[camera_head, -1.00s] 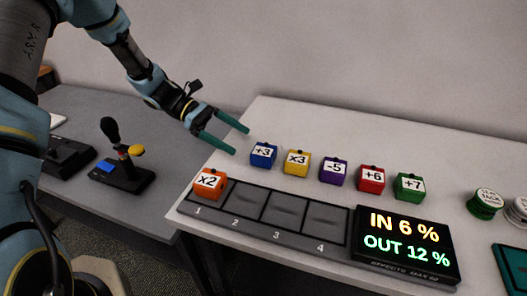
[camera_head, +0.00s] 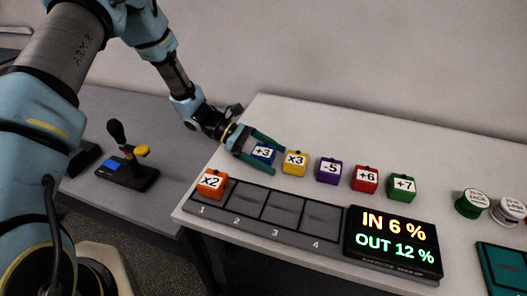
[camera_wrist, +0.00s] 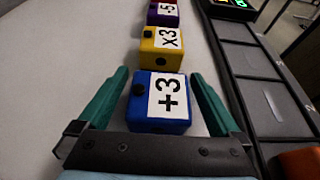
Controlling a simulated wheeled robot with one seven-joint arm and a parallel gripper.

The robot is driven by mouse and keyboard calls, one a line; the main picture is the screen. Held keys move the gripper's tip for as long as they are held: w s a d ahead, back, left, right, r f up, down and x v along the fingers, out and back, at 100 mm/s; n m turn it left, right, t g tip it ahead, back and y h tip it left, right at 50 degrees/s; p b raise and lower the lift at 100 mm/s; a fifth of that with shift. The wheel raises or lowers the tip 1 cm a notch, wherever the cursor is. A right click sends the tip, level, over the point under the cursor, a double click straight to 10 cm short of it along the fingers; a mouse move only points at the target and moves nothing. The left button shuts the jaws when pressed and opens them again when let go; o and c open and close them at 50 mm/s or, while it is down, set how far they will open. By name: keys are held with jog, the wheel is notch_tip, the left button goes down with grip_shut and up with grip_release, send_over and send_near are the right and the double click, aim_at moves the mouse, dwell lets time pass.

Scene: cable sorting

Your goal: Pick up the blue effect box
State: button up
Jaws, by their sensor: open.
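The blue effect box (camera_head: 263,153), marked "+3", stands on the white table at the left end of a row of boxes. In the wrist view the blue box (camera_wrist: 158,108) sits between the two teal fingers. My gripper (camera_head: 268,155) is open, with one finger on each side of the box. In the wrist view my gripper (camera_wrist: 160,100) shows a narrow gap on both sides of the box. Part of the box is hidden by a finger in the head view.
A yellow "x3" box (camera_head: 295,162) stands close beside the blue one, then purple (camera_head: 328,170), red (camera_head: 365,179) and green (camera_head: 402,188) boxes. An orange "x2" box (camera_head: 212,184) sits in slot 1 of the grey tray (camera_head: 262,231). A display (camera_head: 393,240) reads IN 6 %, OUT 12 %.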

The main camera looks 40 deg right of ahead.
jog(key=c, duration=1.5)
